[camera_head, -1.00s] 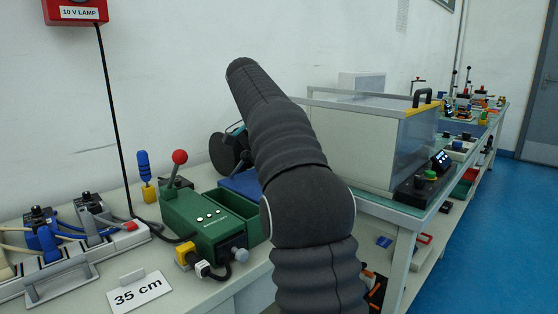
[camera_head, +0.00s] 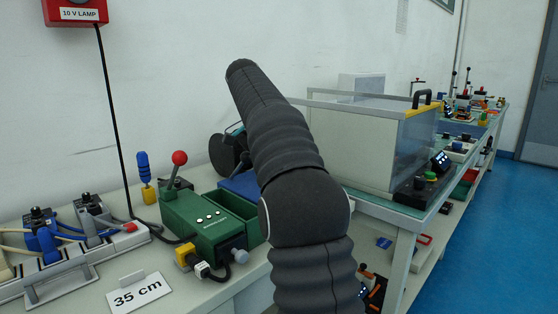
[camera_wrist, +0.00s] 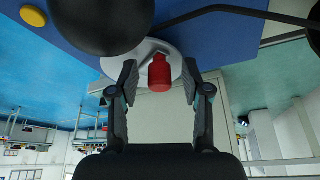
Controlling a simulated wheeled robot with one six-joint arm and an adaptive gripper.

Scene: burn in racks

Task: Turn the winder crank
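In the wrist view a red cylindrical knob (camera_wrist: 159,73), which looks like the crank's handle, stands on a pale grey disc (camera_wrist: 146,52) against a blue body (camera_wrist: 210,40). My gripper (camera_wrist: 159,82) is open, with one finger on each side of the knob. Gaps show between both fingers and the knob, so it is not gripped. In the head view the blue body (camera_head: 238,184) and a dark round part (camera_head: 226,152) show only in part behind my arm. My gripper and the red knob are hidden there.
A green box with a red-knobbed lever (camera_head: 198,222) stands left of my arm. A power strip (camera_head: 90,262) and a "35 cm" card (camera_head: 140,291) lie farther left. A large clear-sided case (camera_head: 375,145) stands to the right. A black rod (camera_wrist: 215,12) crosses the wrist view's top.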

